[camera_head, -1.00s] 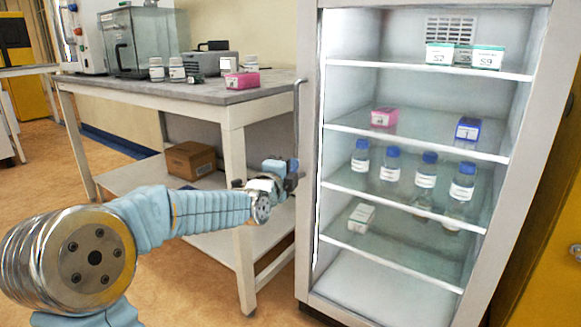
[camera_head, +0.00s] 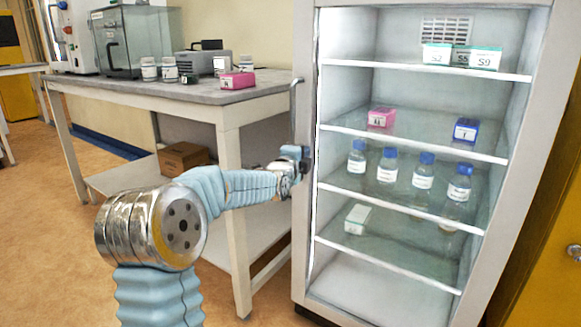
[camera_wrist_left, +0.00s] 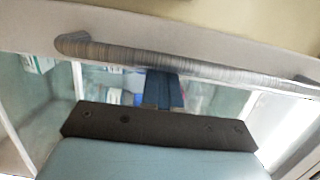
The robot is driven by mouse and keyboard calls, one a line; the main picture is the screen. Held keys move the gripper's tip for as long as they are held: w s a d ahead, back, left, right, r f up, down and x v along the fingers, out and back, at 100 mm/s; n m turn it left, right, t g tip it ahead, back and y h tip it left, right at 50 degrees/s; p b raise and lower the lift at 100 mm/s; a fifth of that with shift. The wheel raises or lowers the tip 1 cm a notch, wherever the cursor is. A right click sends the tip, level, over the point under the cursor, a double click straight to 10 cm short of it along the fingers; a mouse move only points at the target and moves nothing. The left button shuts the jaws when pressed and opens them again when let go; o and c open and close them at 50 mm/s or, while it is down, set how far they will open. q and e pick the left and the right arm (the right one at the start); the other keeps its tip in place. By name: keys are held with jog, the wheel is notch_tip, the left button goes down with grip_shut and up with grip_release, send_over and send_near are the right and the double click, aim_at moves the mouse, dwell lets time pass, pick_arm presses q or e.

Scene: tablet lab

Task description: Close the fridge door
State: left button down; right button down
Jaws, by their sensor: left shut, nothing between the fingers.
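The fridge (camera_head: 305,230) stands at the right in the head view, with its lit shelves and their contents in plain sight. Its door looks like a glazed panel in a pale frame, flush or nearly flush with the cabinet; I cannot tell whether a small gap is left. A grey vertical handle (camera_head: 295,115) is on the left side, and it crosses the left wrist view as a bar (camera_wrist_left: 180,55). My left gripper (camera_head: 303,158) is shut and empty at the handle's lower end. Its fingers (camera_wrist_left: 163,88) reach the bar in the wrist view; contact is unclear. My right gripper is not in view.
A grey-topped bench (camera_head: 190,92) with bottles and a pink box (camera_head: 237,80) stands close to the left of the fridge. A cardboard box (camera_head: 183,158) is on its lower shelf. A yellow cabinet (camera_head: 545,240) is at the right. The floor at the left is clear.

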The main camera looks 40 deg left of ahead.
pick_arm(q)
jog(key=shift+w+r, duration=0.15)
jog(key=shift+r, duration=0.45)
jog(key=f+v, duration=0.1)
jog(key=v, duration=1.3)
jog(key=w+d+f+n+g+h+p, duration=0.1)
jog(key=d+f+n+g+h, duration=0.1)
jog(key=d+f, duration=0.5)
jog(key=w+d+f+n+g+h+p, duration=0.1)
jog(key=d+f+n+g+p, duration=0.15)
jog(key=f, duration=0.75)
jog(key=w+d+f+n+g+h+p, duration=0.15)
jog(key=d+f, duration=0.25)
jog(key=f, duration=0.5)
jog(key=s+d+f+n+g+h+p, duration=0.1)
jog(key=s+d+f+n+g+h, duration=0.1)
jog(key=s+d+f+n+g, duration=0.3)
jog(key=s+d+f+n+g+h+p, duration=0.2)
jog(key=s+d+f+n+g, duration=0.3)
jog(key=s+d+f, duration=0.6)
jog(key=s+f+n, duration=0.1)
jog(key=s+f, duration=0.3)
jog(key=s, duration=0.4)
jog(key=shift+d+f, duration=0.35)
jog(key=shift+d, duration=0.05)
